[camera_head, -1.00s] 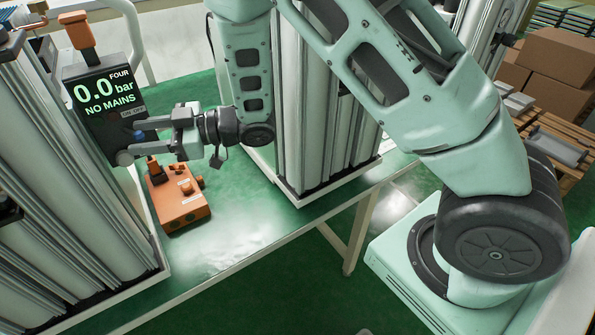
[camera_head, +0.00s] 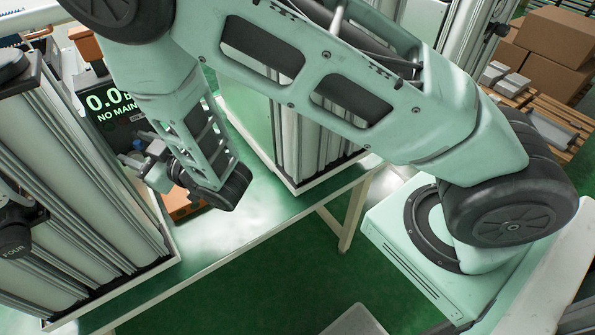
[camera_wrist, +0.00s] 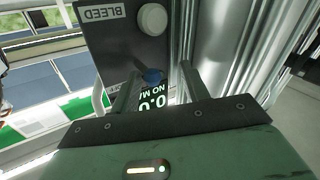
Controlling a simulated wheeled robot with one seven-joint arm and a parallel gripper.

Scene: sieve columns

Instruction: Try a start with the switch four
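The dark control box (camera_head: 104,118) stands between the columns, its lit screen partly hidden by my arm; it reads "0.0" and "NO MAIN". The blue knob also shows in the head view (camera_head: 137,145). My gripper (camera_head: 142,160) is at the box's front. Contact cannot be told. The ON OFF marking is mostly hidden.
An orange box (camera_head: 180,203) on the green table (camera_head: 240,215) is largely hidden by my arm. Ribbed metal columns (camera_head: 85,195) stand left and behind. A dark round part marked "FOUR" (camera_head: 14,240) is at the far left. Cartons (camera_head: 560,60) sit back right.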

